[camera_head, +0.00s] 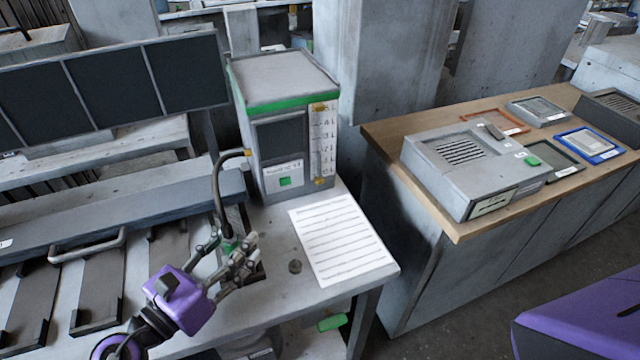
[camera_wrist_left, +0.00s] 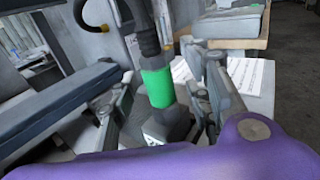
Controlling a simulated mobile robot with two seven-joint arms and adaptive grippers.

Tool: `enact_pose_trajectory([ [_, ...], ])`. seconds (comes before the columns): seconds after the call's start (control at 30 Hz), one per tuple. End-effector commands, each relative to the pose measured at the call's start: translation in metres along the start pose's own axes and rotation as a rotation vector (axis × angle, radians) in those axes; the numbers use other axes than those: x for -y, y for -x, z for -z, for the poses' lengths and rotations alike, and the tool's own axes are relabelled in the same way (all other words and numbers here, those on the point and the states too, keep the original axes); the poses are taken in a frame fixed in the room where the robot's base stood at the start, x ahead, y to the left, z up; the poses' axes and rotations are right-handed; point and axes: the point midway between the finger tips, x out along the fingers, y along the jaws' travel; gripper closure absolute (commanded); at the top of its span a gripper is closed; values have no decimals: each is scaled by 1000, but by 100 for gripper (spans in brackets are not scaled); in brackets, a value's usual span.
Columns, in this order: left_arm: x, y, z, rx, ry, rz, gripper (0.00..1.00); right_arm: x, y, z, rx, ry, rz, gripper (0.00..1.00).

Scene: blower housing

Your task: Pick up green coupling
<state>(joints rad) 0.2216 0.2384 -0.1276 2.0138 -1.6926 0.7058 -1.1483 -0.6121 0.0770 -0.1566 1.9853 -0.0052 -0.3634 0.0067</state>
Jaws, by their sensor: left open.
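The green coupling (camera_head: 229,244) is a small green sleeve at the lower end of a dark hose (camera_head: 217,190) above the bench. In the left wrist view the coupling (camera_wrist_left: 158,88) stands nearly upright, with dark hose above it and a grey fitting (camera_wrist_left: 166,125) below. My left gripper (camera_head: 232,256) is open at the coupling. In the left wrist view its fingers (camera_wrist_left: 160,95) stand on either side of the coupling, with gaps visible. In the head view the fingers partly hide the coupling's lower end. My right gripper is not in view.
A grey cabinet with a green band (camera_head: 283,120) stands behind the coupling. A white lined sheet (camera_head: 341,238) and a small dark round piece (camera_head: 295,266) lie to its right. A wooden-topped counter (camera_head: 455,222) at right carries a vented grey box (camera_head: 470,165) and trays.

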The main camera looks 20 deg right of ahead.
Motion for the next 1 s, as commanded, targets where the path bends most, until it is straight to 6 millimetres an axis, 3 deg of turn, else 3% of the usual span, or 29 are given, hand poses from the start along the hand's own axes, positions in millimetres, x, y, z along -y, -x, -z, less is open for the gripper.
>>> enact_pose_trajectory([
  [0.03, 0, 0, 0, 0, 0, 0, 58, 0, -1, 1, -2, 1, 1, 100],
  [0.37, 0, 0, 0, 0, 0, 0, 100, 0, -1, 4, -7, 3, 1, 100],
  [0.77, 0, 0, -5, 2, -2, 0, 100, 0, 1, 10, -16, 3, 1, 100],
  [1.0, 0, 0, -36, 6, -8, 1, 100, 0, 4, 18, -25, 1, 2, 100],
])
